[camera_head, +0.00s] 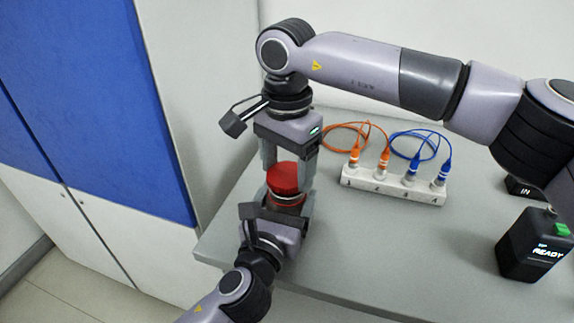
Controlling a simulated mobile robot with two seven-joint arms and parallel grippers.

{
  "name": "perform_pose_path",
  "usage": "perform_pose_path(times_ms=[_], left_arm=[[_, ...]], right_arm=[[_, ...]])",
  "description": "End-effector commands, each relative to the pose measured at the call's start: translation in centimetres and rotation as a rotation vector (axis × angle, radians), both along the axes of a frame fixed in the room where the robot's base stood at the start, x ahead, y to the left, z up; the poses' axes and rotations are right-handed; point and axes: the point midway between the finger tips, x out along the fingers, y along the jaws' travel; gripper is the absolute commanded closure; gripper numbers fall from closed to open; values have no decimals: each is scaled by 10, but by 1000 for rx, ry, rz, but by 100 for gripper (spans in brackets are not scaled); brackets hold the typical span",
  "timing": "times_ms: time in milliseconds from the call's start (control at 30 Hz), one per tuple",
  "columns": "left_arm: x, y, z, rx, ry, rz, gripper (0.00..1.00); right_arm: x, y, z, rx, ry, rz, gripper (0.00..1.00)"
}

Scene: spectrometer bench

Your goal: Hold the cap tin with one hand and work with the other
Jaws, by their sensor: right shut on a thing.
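The cap tin (288,201) is a short round tin with a red top (283,178) and a pale band below it, near the bench's left corner. My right gripper (286,172) points down from above, its fingers shut on the red top. My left gripper (279,206) reaches up from below, with a finger on either side of the tin's lower part. Whether its fingers press on the tin is hard to see. The tin's lower part is partly hidden by the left gripper, so I cannot tell whether it touches the bench.
A white strip (397,187) with orange and blue cables (345,138) plugged in stands right of the tin. A black box reading READY (530,246) with a green top piece is at far right. The bench front (400,255) is clear. A blue and white cabinet (100,100) stands left.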

Motion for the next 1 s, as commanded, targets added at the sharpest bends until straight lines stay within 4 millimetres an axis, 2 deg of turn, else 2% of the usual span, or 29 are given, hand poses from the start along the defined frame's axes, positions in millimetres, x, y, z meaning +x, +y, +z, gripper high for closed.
perform_pose_path(times_ms=[167, 400, 633, 667, 700, 1000], left_arm=[[0, 0, 0, 1, 1, 0, 100], [0, 0, 0, 1, 1, 0, 100], [0, 0, 0, 0, 1, 0, 100], [0, 0, 0, 0, 1, 0, 15], [0, 0, 0, 0, 1, 0, 2], [-2, 1, 0, 0, 0, 0, 0]], right_arm=[[0, 0, 8, 2, -3, 0, 66], [0, 0, 37, 0, -3, 0, 66], [0, 0, 40, 0, 0, 0, 66], [0, 0, 40, 0, 0, 0, 66], [0, 0, 40, 0, 0, 0, 66], [0, 0, 40, 0, 0, 0, 66]])
